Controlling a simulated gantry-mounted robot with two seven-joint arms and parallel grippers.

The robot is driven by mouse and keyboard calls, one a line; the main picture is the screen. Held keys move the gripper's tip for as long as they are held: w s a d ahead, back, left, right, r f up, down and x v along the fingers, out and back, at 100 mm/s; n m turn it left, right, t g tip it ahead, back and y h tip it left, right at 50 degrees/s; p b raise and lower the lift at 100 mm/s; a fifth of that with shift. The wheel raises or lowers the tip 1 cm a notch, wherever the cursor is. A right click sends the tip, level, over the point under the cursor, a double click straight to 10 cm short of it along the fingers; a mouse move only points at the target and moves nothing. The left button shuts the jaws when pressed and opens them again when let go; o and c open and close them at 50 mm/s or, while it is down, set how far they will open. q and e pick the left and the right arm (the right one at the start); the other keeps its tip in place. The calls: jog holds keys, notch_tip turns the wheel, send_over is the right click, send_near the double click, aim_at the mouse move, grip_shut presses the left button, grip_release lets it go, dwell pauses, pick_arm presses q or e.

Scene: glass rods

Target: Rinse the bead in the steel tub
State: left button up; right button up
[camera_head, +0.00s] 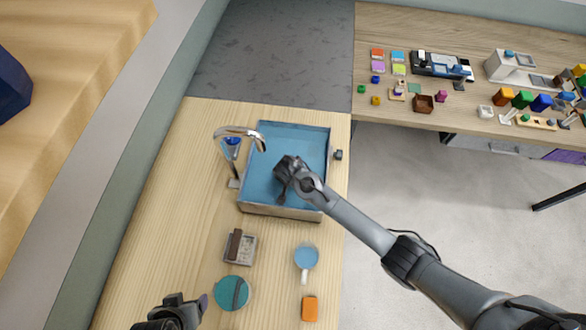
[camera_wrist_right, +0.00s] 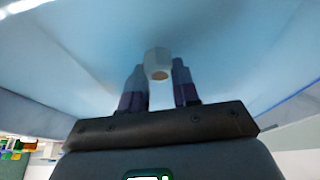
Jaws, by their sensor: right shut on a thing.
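The steel tub (camera_head: 312,150) stands at the far end of the wooden counter, with a blue inside. My right gripper (camera_head: 282,192) reaches down into the tub and hides part of it. In the right wrist view, my right gripper (camera_wrist_right: 159,88) is shut on a small pale, faceted bead (camera_wrist_right: 157,61) at its fingertips, with the blue tub inside around it. The head view does not show the bead. My left gripper (camera_head: 190,308) is over the counter's near left part, away from the tub; its jaw opening is unclear.
A curved faucet (camera_head: 239,131) stands at the tub's left edge. On the counter are a tray with a brown block (camera_head: 236,246), a teal disc (camera_head: 232,292), a blue-topped mug (camera_head: 306,258) and an orange block (camera_head: 309,308). A second table (camera_head: 460,110) holds many small items.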

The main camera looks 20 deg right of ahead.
jog(key=shift+w+d+b, duration=0.45)
jog(key=shift+w, duration=0.4)
jog(key=shift+w+d+b, duration=0.45)
jog(key=shift+w, duration=0.35)
jog(key=shift+w+d, duration=0.3)
jog(key=shift+w, duration=0.2)
jog(key=shift+s+a+r+p, duration=0.1)
jog(key=shift+s+a+p, duration=0.2)
jog(key=shift+s+p, duration=0.2)
jog(key=shift+s+a+r+p, duration=0.1)
jog(key=shift+s+a+p, duration=0.15)
jog(key=shift+s+p, duration=0.2)
jog(key=shift+s+a+p, duration=0.4)
jog(key=shift+s+p, duration=0.3)
jog(key=shift+s, duration=0.05)
jog(key=shift+s+a+f+p, duration=0.2)
jog(key=shift+s+a+p, duration=0.1)
jog(key=shift+s, duration=0.15)
jog(key=shift+d, duration=0.1)
